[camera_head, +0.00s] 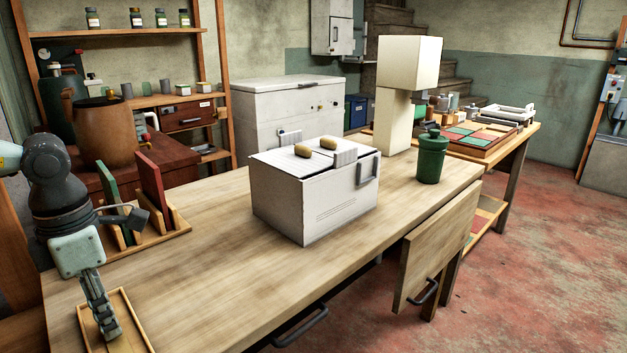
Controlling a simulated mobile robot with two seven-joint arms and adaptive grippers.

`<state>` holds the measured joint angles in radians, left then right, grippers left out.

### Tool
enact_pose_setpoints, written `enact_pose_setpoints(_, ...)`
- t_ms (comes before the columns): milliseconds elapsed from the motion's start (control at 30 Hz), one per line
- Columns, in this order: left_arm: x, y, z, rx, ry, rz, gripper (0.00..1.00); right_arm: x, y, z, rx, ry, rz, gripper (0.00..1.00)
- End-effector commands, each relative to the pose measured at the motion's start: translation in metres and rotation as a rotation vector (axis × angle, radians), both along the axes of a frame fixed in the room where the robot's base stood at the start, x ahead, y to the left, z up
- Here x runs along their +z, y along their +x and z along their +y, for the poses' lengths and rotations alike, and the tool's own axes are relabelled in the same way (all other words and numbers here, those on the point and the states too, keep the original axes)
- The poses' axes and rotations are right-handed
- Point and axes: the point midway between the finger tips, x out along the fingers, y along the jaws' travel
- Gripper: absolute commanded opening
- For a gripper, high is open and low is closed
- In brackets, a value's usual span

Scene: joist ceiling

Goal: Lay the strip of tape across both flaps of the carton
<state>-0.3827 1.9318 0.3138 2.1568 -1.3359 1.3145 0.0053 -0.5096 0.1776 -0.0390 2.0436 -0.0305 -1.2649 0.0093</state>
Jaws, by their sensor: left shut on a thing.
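The carton (312,208) is a white box in the middle of the wooden table. Its flaps (283,162) lie about level across the top, and two tan rounded lumps (318,144) rest on them. A pale ribbed piece (345,158) stands at the top right edge, beside a grey handle-like loop (368,170). My left gripper (113,334) points down at a shallow wooden tray (128,305) at the front left, well away from the carton. It is shut on what I take to be the strip of tape, which its fingers mostly hide. My right gripper is out of view.
A rack with green and red boards (150,190) stands behind my left gripper. A dark green canister (432,158) and a tall cream machine (395,110) stand right of the carton. Bare tabletop (215,265) lies between tray and carton. A panel (440,250) hangs at the table's right edge.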

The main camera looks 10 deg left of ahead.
Motion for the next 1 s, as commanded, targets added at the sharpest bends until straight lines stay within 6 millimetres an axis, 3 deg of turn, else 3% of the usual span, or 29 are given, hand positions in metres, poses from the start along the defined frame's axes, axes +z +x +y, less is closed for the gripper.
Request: enact_pose_setpoints(1000,0.060,0.000,0.000,0.001,0.001,0.000,0.00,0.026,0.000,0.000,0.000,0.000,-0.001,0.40)
